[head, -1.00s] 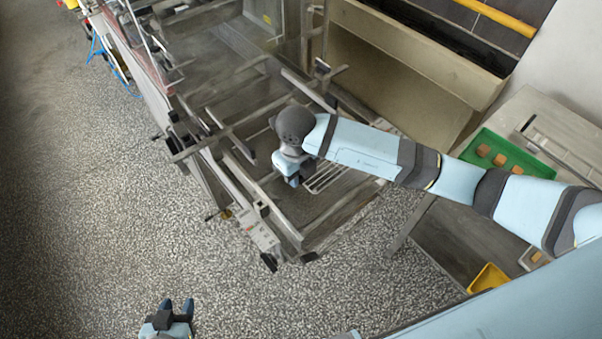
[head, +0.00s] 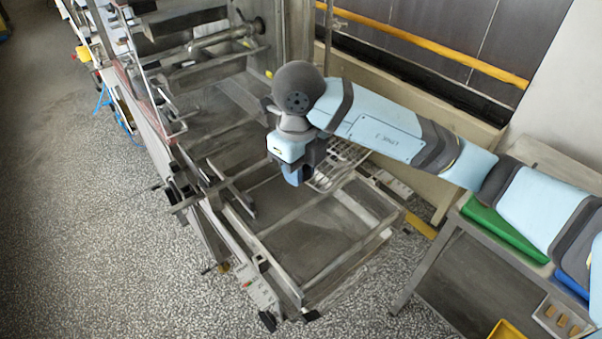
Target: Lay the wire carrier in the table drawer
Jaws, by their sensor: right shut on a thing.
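The wire carrier (head: 342,164) is a pale wire grid in the middle of the head view, over the metal frame of the machine. My right gripper (head: 297,178) points down at its left edge and is shut on it. The gripper and wrist cover part of the carrier, so the grip itself is partly hidden. The table (head: 440,268) stands at the right, and my right arm crosses above it. I cannot make out a drawer in it. My left gripper is out of view.
The machine's open metal frame (head: 335,262) has rails and bars around the carrier. A green tray (head: 505,232) and a blue tray (head: 570,282) are on the table. A yellow container (head: 507,330) is at the bottom right. Speckled floor (head: 180,290) is clear at the left.

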